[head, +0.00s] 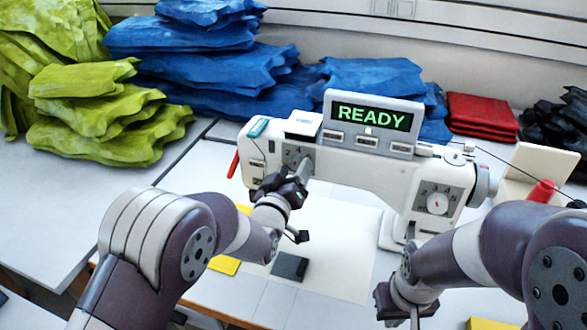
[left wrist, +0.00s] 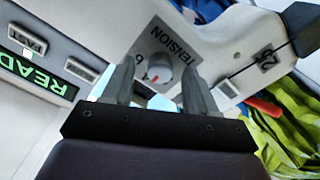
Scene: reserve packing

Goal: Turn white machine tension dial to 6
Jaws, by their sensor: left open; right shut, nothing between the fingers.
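The white sewing machine (head: 345,165) stands on the table with its READY screen on top. Its tension dial (left wrist: 160,68) is a pale round knob with a red mark, on a grey plate labelled TENSION, with a 6 beside it. In the head view the dial is mostly hidden behind my left gripper (head: 299,173), and part of its grey plate (head: 294,152) shows. My left gripper is open in front of the dial, with its fingers either side of the knob in the left wrist view. I cannot tell whether they touch it. My right gripper (head: 408,305) is shut and empty, low in front of the machine.
A second numbered dial (head: 437,203) is on the machine's right end. Green (head: 100,115), blue (head: 200,60) and red (head: 482,115) folded stacks stand behind. A dark grey block (head: 290,266) and a yellow piece (head: 224,265) lie in front.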

